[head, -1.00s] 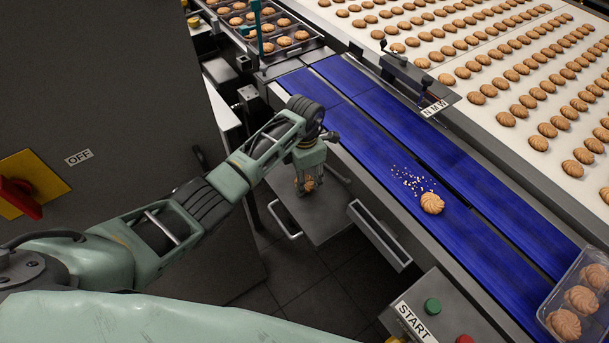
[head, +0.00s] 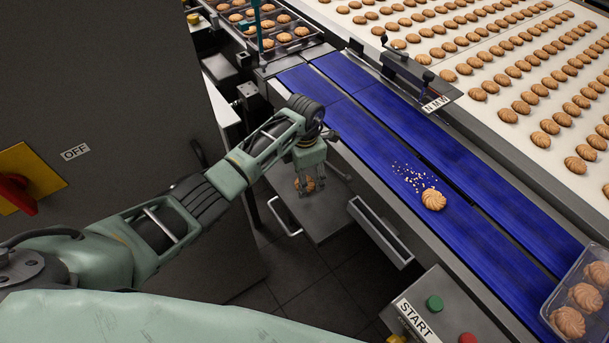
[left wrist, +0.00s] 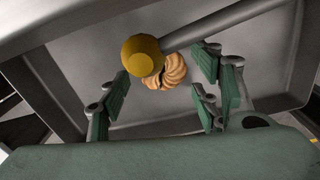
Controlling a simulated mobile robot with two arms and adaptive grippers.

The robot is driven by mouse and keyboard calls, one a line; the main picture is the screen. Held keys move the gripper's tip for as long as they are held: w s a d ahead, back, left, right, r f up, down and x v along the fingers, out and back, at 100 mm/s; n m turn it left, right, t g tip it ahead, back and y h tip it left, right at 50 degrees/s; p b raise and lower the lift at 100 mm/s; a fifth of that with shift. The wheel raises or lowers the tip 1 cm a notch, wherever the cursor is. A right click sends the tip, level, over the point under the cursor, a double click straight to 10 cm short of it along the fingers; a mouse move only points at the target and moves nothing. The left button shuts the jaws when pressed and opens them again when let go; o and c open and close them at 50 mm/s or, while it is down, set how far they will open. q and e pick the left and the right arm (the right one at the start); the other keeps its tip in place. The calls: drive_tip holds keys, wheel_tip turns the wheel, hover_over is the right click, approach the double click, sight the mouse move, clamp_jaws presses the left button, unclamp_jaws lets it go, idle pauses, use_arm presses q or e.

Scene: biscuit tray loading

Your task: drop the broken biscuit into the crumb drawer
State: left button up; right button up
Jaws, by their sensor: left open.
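My left gripper (head: 309,182) is open above the pulled-out grey metal drawer (head: 325,222) beside the conveyor. A biscuit (head: 304,184) shows below its fingers. In the left wrist view the biscuit (left wrist: 168,72) lies beyond the spread fingers (left wrist: 163,92), over the grey metal, partly hidden by a yellow knob. I cannot tell from these views whether it is broken or exactly how it rests. Another biscuit (head: 434,200) lies on the blue belt beside scattered crumbs (head: 413,178). My right gripper is not in view.
The yellow knob (left wrist: 142,55) on a grey rod crosses the wrist view close by. A narrow metal bin (head: 380,232) hangs on the conveyor side. The start panel (head: 425,312) and a clear tray of biscuits (head: 590,268) stand lower right. A large dark cabinet (head: 100,100) fills the left.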

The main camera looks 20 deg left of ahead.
use_arm(q)
wheel_tip(320, 180, up, 13)
drive_tip(key=p, duration=1)
drive_tip(key=shift+r, duration=0.1)
